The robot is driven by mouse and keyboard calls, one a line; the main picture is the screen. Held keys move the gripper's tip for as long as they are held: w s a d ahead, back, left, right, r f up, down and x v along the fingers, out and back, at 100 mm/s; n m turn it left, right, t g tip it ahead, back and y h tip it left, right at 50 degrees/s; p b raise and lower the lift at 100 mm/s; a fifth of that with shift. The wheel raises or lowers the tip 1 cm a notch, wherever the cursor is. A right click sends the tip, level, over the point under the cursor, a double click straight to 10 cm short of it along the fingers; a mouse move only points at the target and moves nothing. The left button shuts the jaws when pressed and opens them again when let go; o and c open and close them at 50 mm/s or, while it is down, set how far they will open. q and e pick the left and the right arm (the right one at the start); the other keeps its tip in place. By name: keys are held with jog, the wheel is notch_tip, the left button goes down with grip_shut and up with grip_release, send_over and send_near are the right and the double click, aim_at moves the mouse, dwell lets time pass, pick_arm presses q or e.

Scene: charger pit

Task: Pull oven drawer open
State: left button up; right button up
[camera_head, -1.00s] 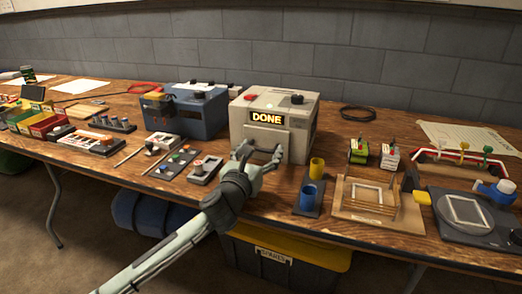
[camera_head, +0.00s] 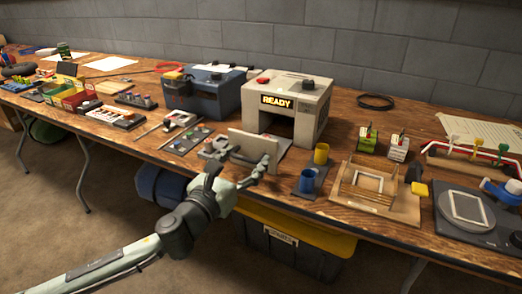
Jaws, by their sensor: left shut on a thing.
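The oven (camera_head: 312,97) is a light grey box on the bench with a lit display reading "READY". Its drawer (camera_head: 253,146) is pulled out toward me; the upright front panel stands clear of the body, and a dark opening shows behind it. My left gripper (camera_head: 243,166) is at the near side of the drawer front, shut on what looks like its handle. The fingers partly hide the handle, and the panel hides most of the drawer's inside. My right gripper is not in view.
A blue machine (camera_head: 205,92) stands left of the oven. A small device (camera_head: 214,147) sits close left of the drawer. Yellow (camera_head: 321,153) and blue (camera_head: 306,181) cups stand to the right. Below the bench edge is a yellow-lidded bin (camera_head: 300,238).

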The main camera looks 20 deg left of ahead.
pick_arm(q)
jog(key=shift+s, duration=0.65)
jog(key=o, duration=1.4)
jog(key=s, duration=1.2)
jog(key=shift+a, duration=0.2)
